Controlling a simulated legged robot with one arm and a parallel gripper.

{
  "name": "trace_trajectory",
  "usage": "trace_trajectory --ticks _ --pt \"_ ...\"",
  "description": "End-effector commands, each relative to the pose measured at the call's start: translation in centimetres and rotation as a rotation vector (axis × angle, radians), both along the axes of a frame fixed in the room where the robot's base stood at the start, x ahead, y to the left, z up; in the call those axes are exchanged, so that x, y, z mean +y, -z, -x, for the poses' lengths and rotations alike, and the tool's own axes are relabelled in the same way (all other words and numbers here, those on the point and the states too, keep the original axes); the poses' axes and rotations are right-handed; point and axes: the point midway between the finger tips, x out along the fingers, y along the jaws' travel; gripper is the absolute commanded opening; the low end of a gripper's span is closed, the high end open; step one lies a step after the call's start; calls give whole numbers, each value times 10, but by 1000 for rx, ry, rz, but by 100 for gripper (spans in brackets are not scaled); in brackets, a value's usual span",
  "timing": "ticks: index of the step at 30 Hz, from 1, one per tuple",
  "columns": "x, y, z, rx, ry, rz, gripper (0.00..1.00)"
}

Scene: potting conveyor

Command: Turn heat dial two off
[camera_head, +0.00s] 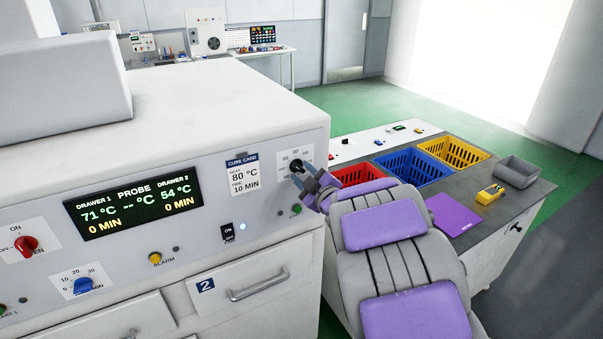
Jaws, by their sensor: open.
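A black dial (295,165) sits on a white scale plate (291,155) at the right end of the oven's front panel. The plate's marks are small, and I cannot read the dial's setting. My gripper (302,175) is open in front of this dial, with its fingertips close to the knob. I cannot tell whether they touch it. The gripper and my arm hide the lower right part of the dial and plate.
The panel also holds a display (133,203), a cure card (243,176), a red knob (26,245) and a blue knob (83,286). Drawer two (225,297) is shut below. Red (358,174), blue (411,165) and yellow (455,152) crates stand on the right bench.

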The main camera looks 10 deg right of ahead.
Motion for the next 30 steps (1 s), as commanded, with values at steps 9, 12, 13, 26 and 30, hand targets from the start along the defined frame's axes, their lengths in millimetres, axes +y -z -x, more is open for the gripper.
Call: trace_trajectory --ticks 9,12,13,26,30 --pt "5 -1 -16 -2 1 1 40" --pt "5 -2 -17 -2 1 1 40" --pt "5 -1 -17 -2 1 1 40" --pt "5 -1 -16 -1 1 1 8" --pt "5 -1 -16 0 1 1 0"
